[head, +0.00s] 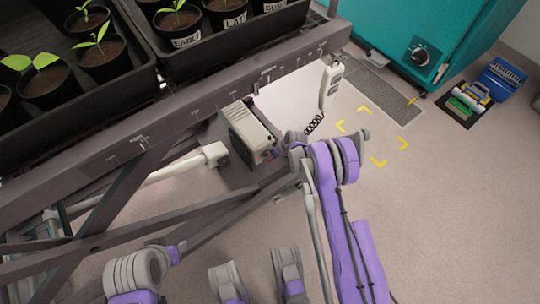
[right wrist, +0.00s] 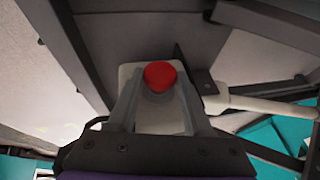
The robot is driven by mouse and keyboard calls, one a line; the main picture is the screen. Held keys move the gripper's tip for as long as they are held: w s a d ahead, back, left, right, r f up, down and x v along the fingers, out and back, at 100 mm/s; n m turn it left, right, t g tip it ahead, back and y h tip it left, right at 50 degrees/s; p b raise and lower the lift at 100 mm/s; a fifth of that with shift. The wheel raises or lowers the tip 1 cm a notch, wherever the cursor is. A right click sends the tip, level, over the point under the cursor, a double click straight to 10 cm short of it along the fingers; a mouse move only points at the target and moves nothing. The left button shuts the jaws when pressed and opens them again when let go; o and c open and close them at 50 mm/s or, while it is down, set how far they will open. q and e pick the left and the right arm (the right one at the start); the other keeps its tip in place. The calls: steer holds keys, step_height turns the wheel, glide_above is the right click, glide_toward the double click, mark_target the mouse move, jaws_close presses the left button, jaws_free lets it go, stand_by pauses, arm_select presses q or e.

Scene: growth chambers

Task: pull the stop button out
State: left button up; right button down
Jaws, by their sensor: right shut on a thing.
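The red stop button (right wrist: 160,75) is a round mushroom head on the pale face of a control box (right wrist: 135,70) in the right wrist view. My right gripper (right wrist: 160,86) is shut on the button, with one finger on each side of it. In the head view the cream control box (head: 246,128) sits below the bench edge, and my right gripper (head: 277,152) is against its front. The button is mostly hidden there by my gripper and wrist. I cannot tell how far out the button stands.
A grey bench frame (head: 180,115) carries black trays of potted seedlings (head: 100,55). A handset (head: 329,85) with a coiled cord hangs by the box. A pale rod (head: 190,165) runs beside it. A teal cabinet (head: 440,35) stands behind.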

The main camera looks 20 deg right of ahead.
steer(key=shift+c, duration=1.5)
jaws_free()
steer(key=shift+s, duration=0.15)
steer(key=p+v, duration=0.2)
steer(key=v, duration=0.8)
steer(key=shift+d+r+p, duration=0.2)
steer(key=shift+r+p, duration=0.15)
steer(key=shift+p, duration=0.05)
